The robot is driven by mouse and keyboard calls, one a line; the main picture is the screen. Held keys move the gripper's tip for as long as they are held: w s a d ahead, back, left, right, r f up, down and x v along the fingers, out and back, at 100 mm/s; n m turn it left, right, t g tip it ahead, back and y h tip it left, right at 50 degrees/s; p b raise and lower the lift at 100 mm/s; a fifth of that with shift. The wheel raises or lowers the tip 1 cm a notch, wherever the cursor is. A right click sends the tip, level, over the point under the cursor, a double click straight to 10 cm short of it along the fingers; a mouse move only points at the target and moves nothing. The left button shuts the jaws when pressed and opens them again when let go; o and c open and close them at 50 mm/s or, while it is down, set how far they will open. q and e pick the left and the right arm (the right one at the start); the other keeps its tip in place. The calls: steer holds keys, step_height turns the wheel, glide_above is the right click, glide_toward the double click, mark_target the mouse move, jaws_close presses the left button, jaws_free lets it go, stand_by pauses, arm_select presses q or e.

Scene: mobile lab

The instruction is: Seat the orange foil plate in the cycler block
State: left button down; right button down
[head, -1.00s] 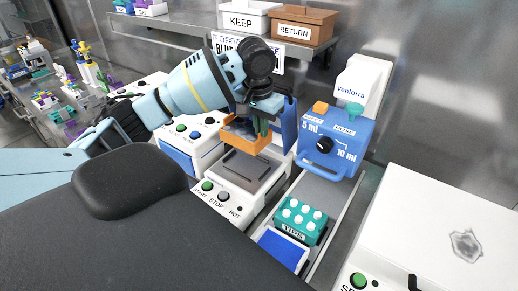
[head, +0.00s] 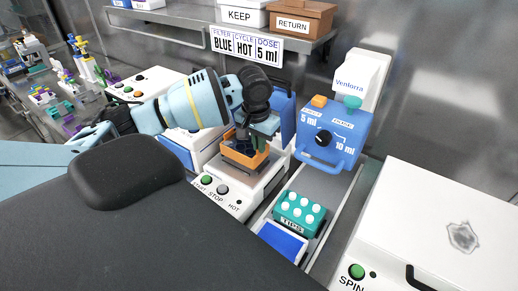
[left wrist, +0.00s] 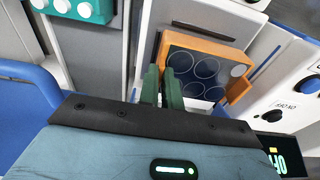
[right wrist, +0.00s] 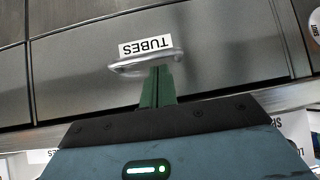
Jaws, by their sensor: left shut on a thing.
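The orange foil plate (head: 232,158), with dark round wells in the left wrist view (left wrist: 235,52), is over the white cycler (head: 240,185) with START, STOP and HOT marks. It sits low at the block, but I cannot tell whether it touches. My left gripper (head: 258,137) is above it, shut on its near edge; its green fingers show in the left wrist view (left wrist: 171,85). The cycler's blue lid (head: 288,118) stands raised behind. My right gripper (right wrist: 158,85) has its fingers together at a drawer handle (right wrist: 130,68) marked TUBES; I cannot tell whether it grips it.
A white SPIN machine (head: 430,225) is farther right. A sign (head: 243,45) reads BLUE, HOT, 5 ml. KEEP (head: 240,14) and RETURN (head: 293,25) bins are on the shelf.

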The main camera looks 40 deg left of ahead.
arm_select(q)
steer(key=shift+f, duration=1.05)
steer(key=c, duration=1.6)
jaws_free()
steer(key=shift+f, duration=0.15)
steer(key=shift+r, duration=0.55)
steer(key=r, duration=0.3)
steer(key=s+r, duration=0.1)
steer(key=r, duration=0.7)
steer(key=shift+s+d, duration=0.1)
steer(key=shift+s, duration=0.1)
